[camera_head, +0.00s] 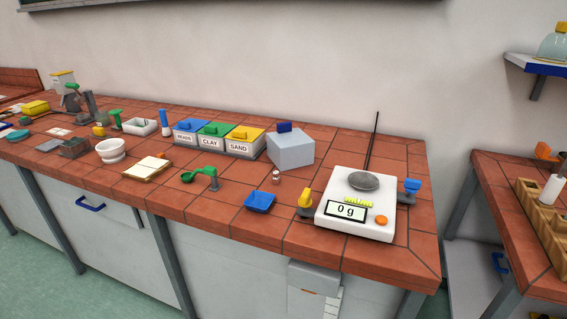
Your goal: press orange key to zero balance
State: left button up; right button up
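The balance (333,222) is a white box near the right end of the tiled bench. A round grey pan (364,181) sits on its top. Its display (347,211) faces front and reads 0 g. The orange key (381,220) is a round button to the right of the display. A yellow-green strip (358,202) lies just above the display. Neither of my grippers shows in the head view. Nothing covers the key or the pan.
A yellow-topped piece (305,198) stands left of the balance and a blue-topped one (411,187) right of it. A blue scoop tray (260,201), a grey box (290,150) and BEADS, CLAY and SAND bins (244,149) stand further left. A second bench (490,185) is at right, across a gap.

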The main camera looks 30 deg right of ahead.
aim_at(380, 220)
jog(key=z, duration=1.45)
